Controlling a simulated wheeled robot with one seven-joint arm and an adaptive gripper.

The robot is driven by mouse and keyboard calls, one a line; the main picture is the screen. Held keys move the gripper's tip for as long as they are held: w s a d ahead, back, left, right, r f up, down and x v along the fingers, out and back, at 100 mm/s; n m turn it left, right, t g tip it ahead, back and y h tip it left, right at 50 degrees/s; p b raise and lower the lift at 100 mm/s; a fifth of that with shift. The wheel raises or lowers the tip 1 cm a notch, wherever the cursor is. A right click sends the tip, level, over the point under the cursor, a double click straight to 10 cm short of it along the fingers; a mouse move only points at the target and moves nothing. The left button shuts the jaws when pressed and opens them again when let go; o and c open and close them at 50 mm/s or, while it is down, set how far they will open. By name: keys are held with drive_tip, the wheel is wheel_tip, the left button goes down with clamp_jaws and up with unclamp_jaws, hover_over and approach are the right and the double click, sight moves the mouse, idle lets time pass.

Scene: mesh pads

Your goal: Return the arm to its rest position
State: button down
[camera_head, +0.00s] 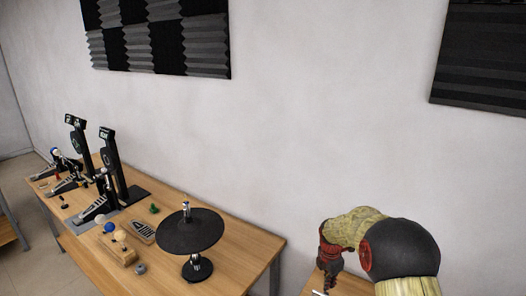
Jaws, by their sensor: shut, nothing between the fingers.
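My arm shows at the lower right, with a yellowish textured link and a round black joint with a red cap. It bends over to the left, and my gripper (329,284), dark and reddish, hangs down at its end. The gripper is shut and holds nothing. It is over or beside a wooden surface (352,284) at the bottom right; I cannot tell how far above it is. The lower part of my arm is cut off by the frame's bottom edge.
A wooden table (245,257) on the left bears a black cymbal pad (190,232) on a stand, black pedals (113,165), a wooden block with coloured balls (117,250) and small parts. A gap separates it from the right surface. Foam panels (155,35) hang on the wall behind.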

drive_tip(key=s+a+r+m+t+b, duration=0.1)
drive_tip(key=s+a+r+m+b, duration=0.1)
drive_tip(key=s+r+m+b, duration=0.2)
drive_tip(key=s+a+r+m+t+b, duration=0.1)
drive_tip(key=s+r+m+b, duration=0.4)
drive_tip(key=s, duration=1.6)
drive_tip(key=s+a+r+m+t+y+b, duration=0.1)
drive_tip(key=s+r+m+b, duration=0.4)
drive_tip(key=s+m, duration=0.7)
drive_tip(key=shift+s+a+m+t+b, duration=0.45)
drive_tip(key=shift+a+t, duration=0.35)
drive_tip(key=shift+t, duration=0.1)
